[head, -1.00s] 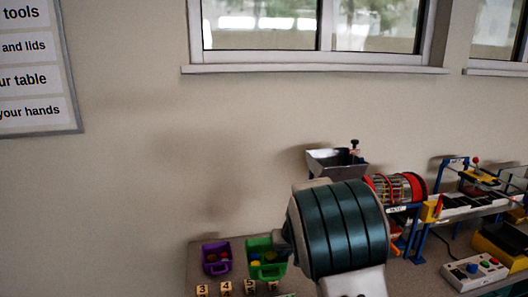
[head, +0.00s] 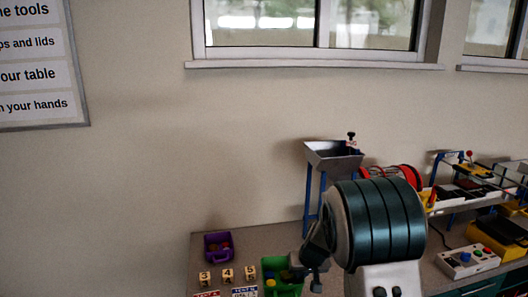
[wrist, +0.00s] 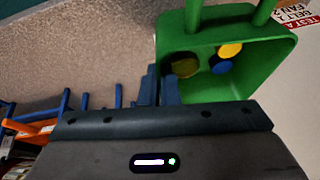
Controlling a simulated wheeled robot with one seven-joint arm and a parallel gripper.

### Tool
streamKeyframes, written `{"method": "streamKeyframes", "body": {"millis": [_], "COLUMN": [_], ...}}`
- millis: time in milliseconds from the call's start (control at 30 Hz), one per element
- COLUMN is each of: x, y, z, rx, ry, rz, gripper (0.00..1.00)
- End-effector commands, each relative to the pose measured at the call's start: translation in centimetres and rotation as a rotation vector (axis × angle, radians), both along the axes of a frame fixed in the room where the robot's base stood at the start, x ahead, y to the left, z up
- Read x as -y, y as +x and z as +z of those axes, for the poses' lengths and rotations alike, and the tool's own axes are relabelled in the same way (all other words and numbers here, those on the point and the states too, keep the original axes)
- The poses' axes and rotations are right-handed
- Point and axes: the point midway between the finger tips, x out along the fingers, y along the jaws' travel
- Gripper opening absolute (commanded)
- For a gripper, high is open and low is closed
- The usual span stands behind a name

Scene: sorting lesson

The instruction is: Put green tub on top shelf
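The green tub (head: 270,268) is at the bottom centre of the head view, against my gripper (head: 312,284). In the wrist view the open green tub (wrist: 270,78) fills the upper right and holds yellow and blue round pieces. The two dark gripper fingers (wrist: 160,88) are close together at the tub's left wall, and the grip looks closed on that wall. The exact contact and the tub's height above the table are hard to tell. I cannot make out a top shelf in either view.
A purple tub (head: 217,247) stands on the table (head: 262,238) behind number blocks (head: 227,275). A metal hopper (head: 333,154) on blue legs, a red-rimmed drum (head: 395,176) and a control box (head: 470,261) stand to the right. A window is on the wall above.

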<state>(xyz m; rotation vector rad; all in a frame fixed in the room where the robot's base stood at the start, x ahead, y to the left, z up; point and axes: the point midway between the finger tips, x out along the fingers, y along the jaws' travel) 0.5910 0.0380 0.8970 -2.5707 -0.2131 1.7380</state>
Motion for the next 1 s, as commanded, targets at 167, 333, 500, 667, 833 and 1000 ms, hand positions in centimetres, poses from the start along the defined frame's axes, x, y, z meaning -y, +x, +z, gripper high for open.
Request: {"method": "streamKeyframes", "body": {"millis": [167,333,500,667,833,1000], "x": [2.3,3.4,3.9,4.2,4.2,4.0], "y": [-2.6,-4.3,-5.2,-6.6,-8.3,-9.5], "z": [-3.2,-4.8,-5.7,-7.6,-9.8,-10.9], "rx": [-0.002,0.003,0.005,-0.005,-0.006,0.002], "ry": [0.0,-0.006,-0.011,-0.015,-0.016,-0.012], "rz": [-0.038,-0.054,-0.06,-0.065,-0.065,-0.061], "gripper": [0.0,0.0,0.0,0.0,0.0,0.0]}}
